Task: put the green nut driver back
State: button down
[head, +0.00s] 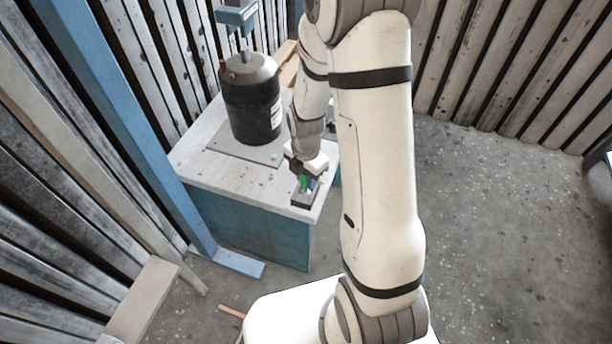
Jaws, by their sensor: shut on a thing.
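In the head view, my gripper (303,177) is at the near right corner of the workbench. It is shut on the green nut driver (303,183), of which only a small green part shows between the fingers. Directly below is a small grey holder (304,197) on the bench corner. The driver's lower end is at or just above this holder; I cannot tell whether it is inside it. My wrist and arm hide part of the bench behind the gripper.
A black cylindrical tank (251,105) stands on a flat plate on the workbench (203,167). A blue-grey device (237,17) is above it. A blue post (125,120) rises at the left. Slatted walls enclose the space; the concrete floor (500,230) at the right is clear.

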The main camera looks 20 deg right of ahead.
jog(key=c, duration=1.1)
grip_release()
jog(key=shift+o, duration=0.8)
jog(key=o, duration=0.4)
jog(key=shift+c, duration=0.2)
jog(key=shift+r, duration=0.1)
jog(key=shift+r+p, duration=3.15)
jog(key=shift+r, duration=0.8)
